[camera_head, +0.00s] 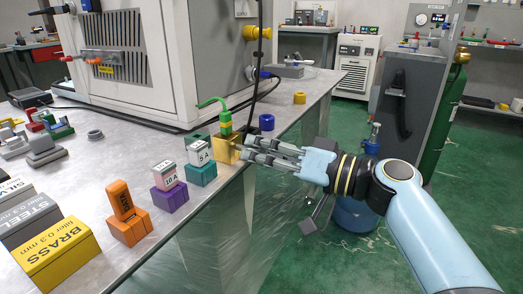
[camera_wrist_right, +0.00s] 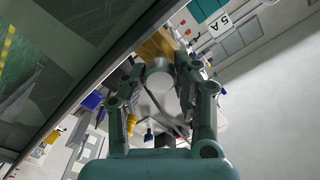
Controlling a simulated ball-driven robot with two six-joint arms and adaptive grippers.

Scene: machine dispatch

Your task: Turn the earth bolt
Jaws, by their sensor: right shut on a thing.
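A brass-coloured block (camera_head: 221,150) stands at the table's front edge, with a green plug (camera_head: 225,122) and a bent green lead on top. My right gripper (camera_head: 246,148) reaches it from the right, its fingers level at the block's side. In the right wrist view the gripper (camera_wrist_right: 161,75) is shut on a round silver piece, which I take as the earth bolt (camera_wrist_right: 160,84), in front of the brass block (camera_wrist_right: 155,47). In the head view the fingers hide the bolt. My left gripper is not in view.
A large grey cabinet (camera_head: 215,60) stands behind. A black cable hangs down by the brass block.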

